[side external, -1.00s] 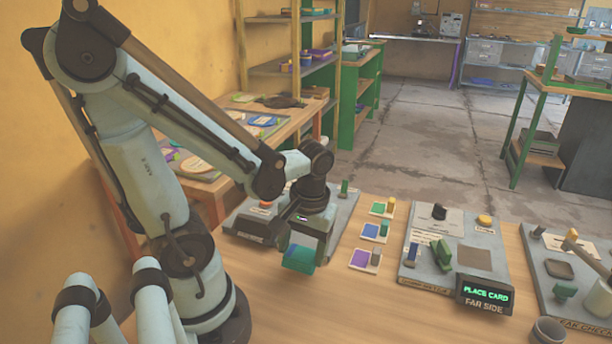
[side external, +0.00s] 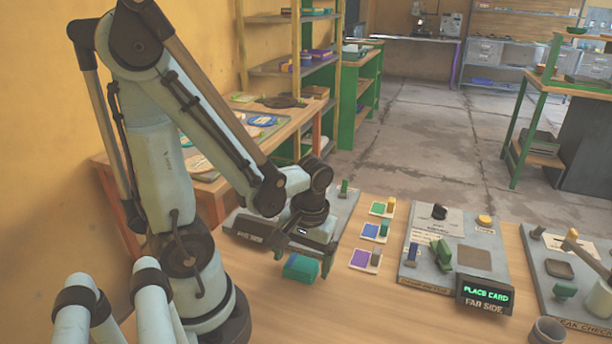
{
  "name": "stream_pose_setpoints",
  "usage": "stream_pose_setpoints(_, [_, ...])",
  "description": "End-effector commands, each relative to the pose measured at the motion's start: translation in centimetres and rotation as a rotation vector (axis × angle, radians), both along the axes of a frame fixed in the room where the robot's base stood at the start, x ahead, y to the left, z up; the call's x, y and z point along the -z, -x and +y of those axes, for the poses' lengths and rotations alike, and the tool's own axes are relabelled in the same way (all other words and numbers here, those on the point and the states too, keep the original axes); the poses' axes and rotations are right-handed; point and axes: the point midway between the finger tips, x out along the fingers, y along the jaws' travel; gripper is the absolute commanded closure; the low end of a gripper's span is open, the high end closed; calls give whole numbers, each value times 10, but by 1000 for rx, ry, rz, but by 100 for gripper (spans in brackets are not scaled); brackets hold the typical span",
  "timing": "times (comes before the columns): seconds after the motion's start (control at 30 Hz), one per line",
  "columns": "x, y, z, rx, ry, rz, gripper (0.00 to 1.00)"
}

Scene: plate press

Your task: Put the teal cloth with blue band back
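The teal cloth with a blue band (side external: 298,270) is a small folded block on the wooden table in front of the left grey station. It appears to rest on the tabletop. My gripper (side external: 300,257) is just above it, with its fingers spread wide to either side. The fingers look clear of the cloth, and its upper part is partly hidden behind the gripper.
The left grey station (side external: 345,215) is behind my gripper. Three small cards with coloured blocks (side external: 358,262) lie to the right. A cup (side external: 546,332) stands at front right.

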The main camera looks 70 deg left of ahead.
Motion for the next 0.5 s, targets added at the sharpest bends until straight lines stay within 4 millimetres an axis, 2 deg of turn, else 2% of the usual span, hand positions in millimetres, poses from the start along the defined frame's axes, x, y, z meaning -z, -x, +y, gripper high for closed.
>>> stream_pose_setpoints(0.3, [-2, 0, 0, 0, 0, 0, 5])
stream_pose_setpoints(0.5, [-12, -1, -1, 0, 0, 0, 5])
